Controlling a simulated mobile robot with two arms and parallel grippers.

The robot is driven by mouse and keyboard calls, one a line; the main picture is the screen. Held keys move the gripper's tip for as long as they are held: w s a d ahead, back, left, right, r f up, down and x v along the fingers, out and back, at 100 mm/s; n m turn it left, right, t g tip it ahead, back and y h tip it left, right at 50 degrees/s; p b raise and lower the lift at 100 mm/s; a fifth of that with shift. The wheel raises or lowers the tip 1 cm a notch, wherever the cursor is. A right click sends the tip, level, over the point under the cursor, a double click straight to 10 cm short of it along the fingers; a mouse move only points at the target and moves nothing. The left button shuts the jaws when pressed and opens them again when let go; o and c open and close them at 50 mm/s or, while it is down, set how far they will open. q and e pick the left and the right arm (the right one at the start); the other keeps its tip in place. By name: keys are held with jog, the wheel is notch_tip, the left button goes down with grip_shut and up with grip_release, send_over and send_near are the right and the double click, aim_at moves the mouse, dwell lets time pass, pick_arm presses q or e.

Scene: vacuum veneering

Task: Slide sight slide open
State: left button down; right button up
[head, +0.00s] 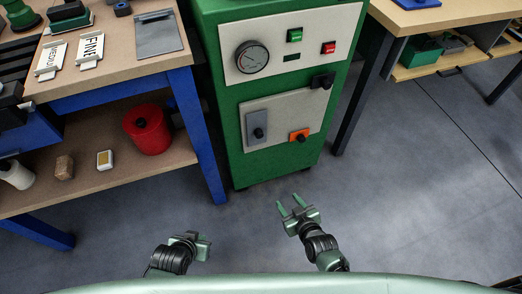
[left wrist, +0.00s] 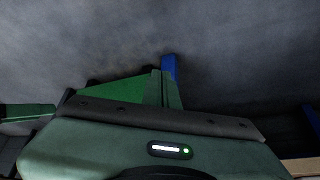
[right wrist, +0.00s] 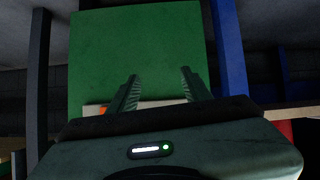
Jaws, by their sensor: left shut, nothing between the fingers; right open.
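The green machine cabinet (head: 280,100) stands in the middle of the head view. Its lower beige panel (head: 283,118) carries a grey upright slide plate (head: 257,122) with a black knob, which looks like the sight slide. An orange knob block (head: 299,135) sits to its right. No opening shows beside the plate. My right gripper (head: 291,207) is open and empty, in front of and below the cabinet; its fingers (right wrist: 158,88) point at the green cabinet in the right wrist view. My left gripper (head: 205,246) is shut and empty, low and left, apart from the cabinet; its fingers (left wrist: 160,88) are together.
A workbench (head: 110,75) with blue legs stands left, with a red pot (head: 148,129) on its lower shelf. Another bench (head: 425,20) stands right, with a dark leg close to the cabinet. The upper panel has a gauge (head: 252,58). Grey floor (head: 410,200) is clear.

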jog(key=w+a+r+t+y+b, duration=0.1)
jog(key=w+a+r+t+b, duration=0.25)
jog(key=w+r, duration=0.3)
jog(key=n+t+y+b, duration=0.1)
jog(key=t+y+b, duration=0.1)
jog(key=b, duration=0.3)
send_near(260, 136)
jog(key=w, duration=0.2)
jog(key=x, duration=0.2)
jog(key=b+x, duration=0.1)
jog(key=x, duration=0.4)
jog(key=shift+a+f, duration=0.1)
jog(key=shift+a, duration=0.2)
jog(key=shift+w, duration=0.15)
pick_arm(q)
jog(key=w+d+r+t+h, duration=0.1)
jog(key=w+r+t, duration=0.3)
jog(key=r, duration=0.7)
jog(key=w+d+r+t+h, duration=0.1)
jog(key=w+r+t, duration=0.3)
jog(key=r, duration=0.7)
jog(key=shift+w+d+t, duration=0.4)
jog(key=shift+w+d, duration=0.4)
jog(key=shift+w, duration=0.15)
pick_arm(e)
grip_shut()
